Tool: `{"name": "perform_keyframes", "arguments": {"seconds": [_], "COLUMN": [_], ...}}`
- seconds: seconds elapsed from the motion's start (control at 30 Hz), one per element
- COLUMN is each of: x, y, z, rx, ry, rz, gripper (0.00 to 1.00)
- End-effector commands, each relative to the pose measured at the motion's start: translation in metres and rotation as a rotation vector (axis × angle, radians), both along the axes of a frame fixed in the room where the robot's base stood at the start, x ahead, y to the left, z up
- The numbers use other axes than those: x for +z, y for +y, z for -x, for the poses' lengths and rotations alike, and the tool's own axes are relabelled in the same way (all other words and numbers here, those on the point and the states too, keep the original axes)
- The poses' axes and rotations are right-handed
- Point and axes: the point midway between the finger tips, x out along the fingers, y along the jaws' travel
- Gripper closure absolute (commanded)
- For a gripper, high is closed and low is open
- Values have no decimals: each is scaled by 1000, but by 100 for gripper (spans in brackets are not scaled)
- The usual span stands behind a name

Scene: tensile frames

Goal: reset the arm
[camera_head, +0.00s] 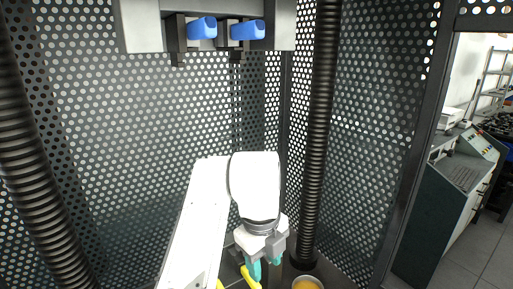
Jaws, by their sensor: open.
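My white arm reaches forward from the bottom of the view. My gripper (264,268) hangs at its end, low in the middle of the picture, with two teal fingers pointing down. The fingers are apart, and I see nothing held between them. Yellow parts (249,279) show low down beside the fingers; I cannot tell whether they touch.
Dark perforated panels (130,130) surround the arm at back and sides. Black ribbed columns stand left (30,160) and right (320,130). A crosshead with two blue handles (202,28) hangs above. A round yellow-topped part (307,283) sits low right. A console (458,180) stands outside.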

Motion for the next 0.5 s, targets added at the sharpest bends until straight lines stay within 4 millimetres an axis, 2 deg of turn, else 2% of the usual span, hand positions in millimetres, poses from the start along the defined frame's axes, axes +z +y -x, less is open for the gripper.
{"name": "perform_keyframes", "arguments": {"seconds": [0.03,0.2,0.37,0.5], "x": [-17,-57,-91,-120], "y": [-35,-127,-201,-253], "z": [-3,-1,18,46], "rx": [37,258,505,751], "ry": [-12,-40,-25,20], "rz": [40,155,263,341], "gripper": [54,54,54,54]}}
